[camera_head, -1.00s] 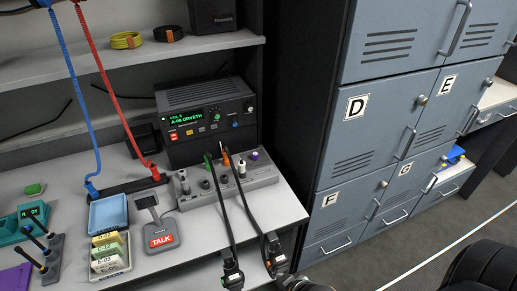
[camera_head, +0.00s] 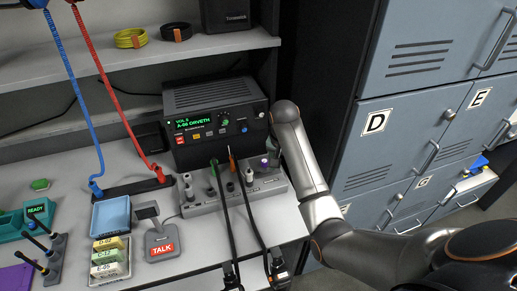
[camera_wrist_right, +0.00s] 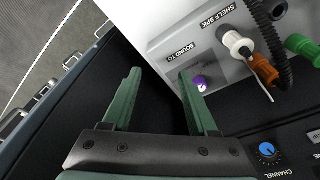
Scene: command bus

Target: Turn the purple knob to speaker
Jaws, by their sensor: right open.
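The purple knob (camera_head: 265,163) stands at the right end of a grey switch panel (camera_head: 210,207) on the desk. In the right wrist view the knob (camera_wrist_right: 199,83) has a white mark and sits by the label "SOUND TO". My right gripper (camera_head: 272,148) is at the panel's right end, close to the knob, and partly hidden in the head view. In the wrist view its green fingers (camera_wrist_right: 160,72) are apart with nothing between them. The knob shows just right of the right finger, outside the gap; I cannot tell whether they touch. My left gripper is not in view.
A black radio (camera_head: 215,115) stands behind the panel. Orange and green plugs, a white knob and dark cables crowd the panel left of the purple knob. A talk pedestal (camera_head: 163,245) stands further left. Grey lockers (camera_head: 380,160) rise on the right.

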